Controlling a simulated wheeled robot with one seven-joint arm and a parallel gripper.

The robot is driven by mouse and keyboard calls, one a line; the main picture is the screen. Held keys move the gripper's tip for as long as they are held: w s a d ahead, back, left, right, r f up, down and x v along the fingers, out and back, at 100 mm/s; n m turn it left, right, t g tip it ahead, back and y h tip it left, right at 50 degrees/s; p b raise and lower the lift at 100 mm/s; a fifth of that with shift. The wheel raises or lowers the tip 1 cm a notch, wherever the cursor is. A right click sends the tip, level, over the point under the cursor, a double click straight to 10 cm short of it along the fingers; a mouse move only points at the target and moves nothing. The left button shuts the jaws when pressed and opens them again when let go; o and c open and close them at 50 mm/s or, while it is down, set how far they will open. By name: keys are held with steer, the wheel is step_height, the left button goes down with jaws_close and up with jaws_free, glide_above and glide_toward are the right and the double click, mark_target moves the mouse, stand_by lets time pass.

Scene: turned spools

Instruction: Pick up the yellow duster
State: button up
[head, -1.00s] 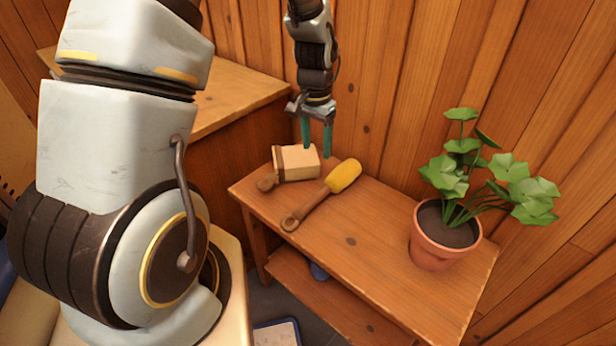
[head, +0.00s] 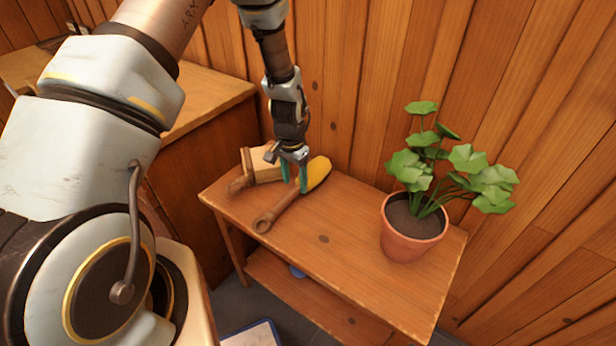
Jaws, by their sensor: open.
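The yellow duster (head: 318,173) lies on the wooden side table (head: 345,225), its yellow head toward the wall and its brown handle toward the table's front left. My gripper (head: 294,181) points down with its green fingers open over the duster, near where the head meets the handle. The fingers hide part of the duster there. I cannot tell whether they touch it.
A pale block-shaped brush (head: 262,164) with a brown handle lies just left of my gripper. A potted plant (head: 412,228) stands at the table's right end. The wood-panelled wall (head: 345,90) rises close behind. The table's middle is clear.

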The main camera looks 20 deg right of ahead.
mark_target(294, 193)
steer(key=shift+s+f, duration=0.1)
steer(key=shift+f, duration=1.3)
jaws_close()
